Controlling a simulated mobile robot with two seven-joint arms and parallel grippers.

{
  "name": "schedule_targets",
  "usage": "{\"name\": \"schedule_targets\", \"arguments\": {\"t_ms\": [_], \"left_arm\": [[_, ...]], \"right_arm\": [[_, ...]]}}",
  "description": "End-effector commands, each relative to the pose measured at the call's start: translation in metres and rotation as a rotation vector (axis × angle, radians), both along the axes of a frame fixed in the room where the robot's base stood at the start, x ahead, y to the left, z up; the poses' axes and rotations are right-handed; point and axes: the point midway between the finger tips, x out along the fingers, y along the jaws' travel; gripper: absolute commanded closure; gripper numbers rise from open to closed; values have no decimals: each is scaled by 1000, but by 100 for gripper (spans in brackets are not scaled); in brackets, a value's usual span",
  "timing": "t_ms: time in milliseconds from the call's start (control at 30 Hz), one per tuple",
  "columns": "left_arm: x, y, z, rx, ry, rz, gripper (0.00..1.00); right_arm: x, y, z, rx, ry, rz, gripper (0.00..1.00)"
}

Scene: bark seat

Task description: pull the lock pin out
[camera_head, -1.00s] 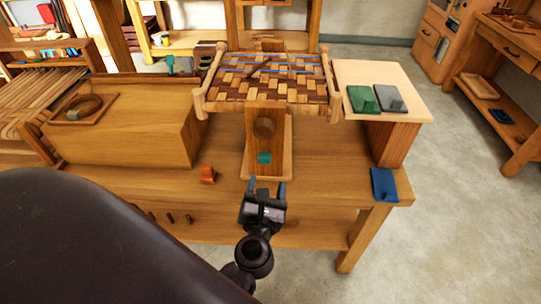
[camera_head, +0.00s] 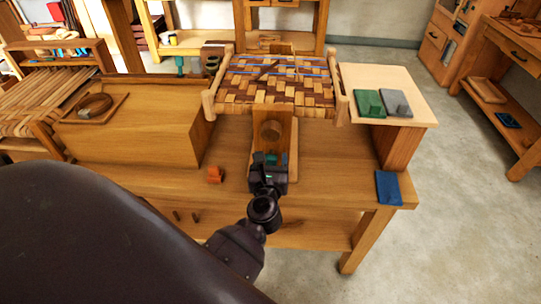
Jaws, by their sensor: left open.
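A wooden stand (camera_head: 289,138) with an upright board and a round wooden knob (camera_head: 271,131) stands on the workbench, in front of a woven seat (camera_head: 274,84). A small teal piece, likely the lock pin (camera_head: 283,159), shows low on the board, partly hidden behind my gripper. My left gripper (camera_head: 270,158) is open and right in front of this piece. I cannot tell whether its fingers are around or touching the piece. My right gripper is not in view.
A blue block (camera_head: 388,187) lies at the right front corner. Green (camera_head: 369,103) and grey (camera_head: 396,103) blocks rest on a raised board at right. A large wooden box (camera_head: 140,135) fills the left.

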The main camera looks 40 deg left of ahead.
Motion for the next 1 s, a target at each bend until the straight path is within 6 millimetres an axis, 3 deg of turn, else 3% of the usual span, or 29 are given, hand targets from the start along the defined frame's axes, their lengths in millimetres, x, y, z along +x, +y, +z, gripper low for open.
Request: {"name": "schedule_targets", "arguments": {"t_ms": [467, 867, 1000], "left_arm": [[12, 7, 0, 0, 0, 1, 38], [11, 7, 0, 0, 0, 1, 96], [11, 7, 0, 0, 0, 1, 100]], "right_arm": [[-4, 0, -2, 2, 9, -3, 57], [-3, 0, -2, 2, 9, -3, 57], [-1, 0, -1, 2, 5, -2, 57]]}}
